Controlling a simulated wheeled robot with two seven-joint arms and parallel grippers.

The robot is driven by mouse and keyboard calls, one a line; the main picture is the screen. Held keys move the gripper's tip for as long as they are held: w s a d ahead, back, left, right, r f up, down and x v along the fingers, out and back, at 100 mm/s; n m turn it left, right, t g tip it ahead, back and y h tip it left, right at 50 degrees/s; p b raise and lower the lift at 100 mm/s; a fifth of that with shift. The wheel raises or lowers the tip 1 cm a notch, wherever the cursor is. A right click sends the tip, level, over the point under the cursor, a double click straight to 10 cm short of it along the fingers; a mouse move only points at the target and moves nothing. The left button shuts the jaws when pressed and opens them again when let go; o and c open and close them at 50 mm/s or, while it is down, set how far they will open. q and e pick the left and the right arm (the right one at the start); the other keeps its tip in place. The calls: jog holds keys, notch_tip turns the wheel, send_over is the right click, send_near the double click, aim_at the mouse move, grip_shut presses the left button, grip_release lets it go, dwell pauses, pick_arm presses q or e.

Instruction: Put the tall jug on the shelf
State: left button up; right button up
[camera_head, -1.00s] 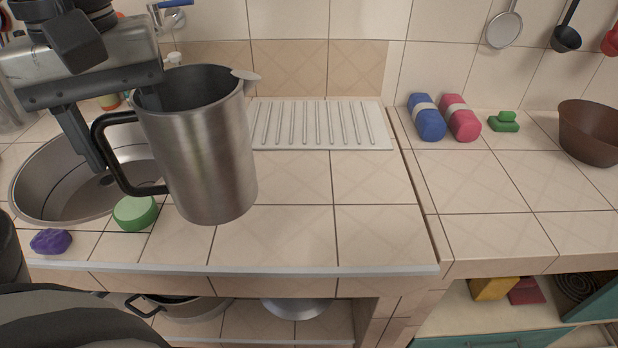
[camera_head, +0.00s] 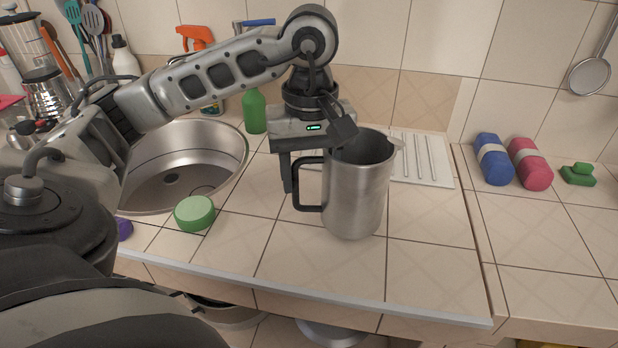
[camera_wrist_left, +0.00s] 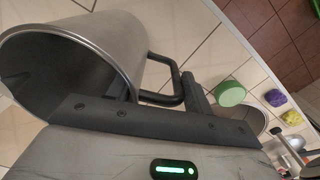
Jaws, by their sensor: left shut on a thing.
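The tall jug (camera_head: 358,195) is brushed metal with a black handle (camera_head: 307,185) on its left side. It is upright in the head view, over the counter in front of the white ridged drainboard. I cannot tell whether its base touches the tiles. My left gripper (camera_head: 316,160) is shut on the jug at its handle side, near the rim. In the left wrist view the jug's open mouth (camera_wrist_left: 60,75) and handle (camera_wrist_left: 165,85) show close to my gripper; the exact contact is partly hidden. My right gripper is not in view.
A steel sink (camera_head: 185,165), a green round sponge (camera_head: 194,213) and a green bottle (camera_head: 254,111) are left of the jug. A drainboard (camera_head: 432,165) is behind it. Blue (camera_head: 493,160) and pink (camera_head: 530,163) rolls lie right. Pots (camera_head: 228,314) stand below the counter. The front right tiles are clear.

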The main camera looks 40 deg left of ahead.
pick_arm(q)
jog(key=shift+f, duration=1.2)
jog(key=shift+f+b, duration=0.25)
jog(key=shift+b, duration=0.1)
jog(key=o, duration=1.2)
jog(key=shift+r, duration=0.1)
